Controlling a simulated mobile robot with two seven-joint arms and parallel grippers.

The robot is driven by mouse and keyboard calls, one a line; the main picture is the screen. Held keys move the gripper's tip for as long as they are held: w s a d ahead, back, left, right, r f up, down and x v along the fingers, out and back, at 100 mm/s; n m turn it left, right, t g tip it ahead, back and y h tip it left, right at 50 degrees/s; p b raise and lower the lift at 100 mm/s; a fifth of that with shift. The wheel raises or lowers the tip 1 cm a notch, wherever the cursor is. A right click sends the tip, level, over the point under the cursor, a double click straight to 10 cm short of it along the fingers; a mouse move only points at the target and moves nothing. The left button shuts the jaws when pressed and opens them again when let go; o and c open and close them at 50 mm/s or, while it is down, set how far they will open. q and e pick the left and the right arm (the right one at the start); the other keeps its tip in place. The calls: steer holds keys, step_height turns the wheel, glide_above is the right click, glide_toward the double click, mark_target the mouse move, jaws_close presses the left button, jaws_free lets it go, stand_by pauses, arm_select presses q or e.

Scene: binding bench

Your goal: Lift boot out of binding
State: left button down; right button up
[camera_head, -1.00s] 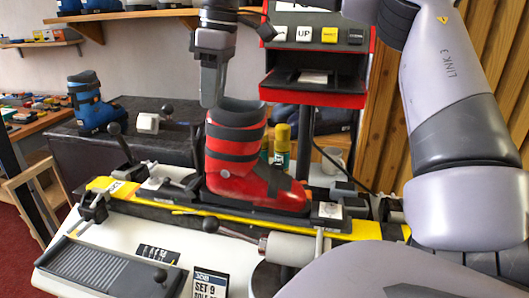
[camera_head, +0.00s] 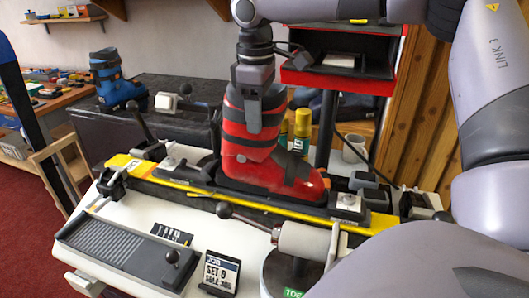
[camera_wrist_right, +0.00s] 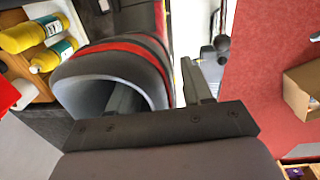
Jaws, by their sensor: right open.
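The red boot with black bands (camera_head: 265,165) stands upright in the binding on the yellow-and-black ski (camera_head: 185,196). The heel piece (camera_head: 175,163) is behind the boot, and the toe piece (camera_head: 347,205) is at its front. My right gripper (camera_head: 254,118) points down at the top of the cuff. In the right wrist view, the boot's open cuff (camera_wrist_right: 70,88) is below the right gripper (camera_wrist_right: 158,82). One finger is at the cuff opening and the other is outside the cuff wall; the jaws are open. My left gripper is out of view.
A blue boot (camera_head: 114,82) stands on the black bench (camera_head: 80,125) at the left. Yellow-capped bottles (camera_head: 302,125) and a mug (camera_head: 354,148) are behind the red boot. A red machine (camera_head: 340,75) stands behind. A lever with a grey cylinder (camera_head: 303,240) is in front.

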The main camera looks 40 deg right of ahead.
steer(key=shift+f, duration=0.2)
jaws_close()
steer(key=shift+r, duration=0.15)
steer(key=shift+w+r, duration=0.1)
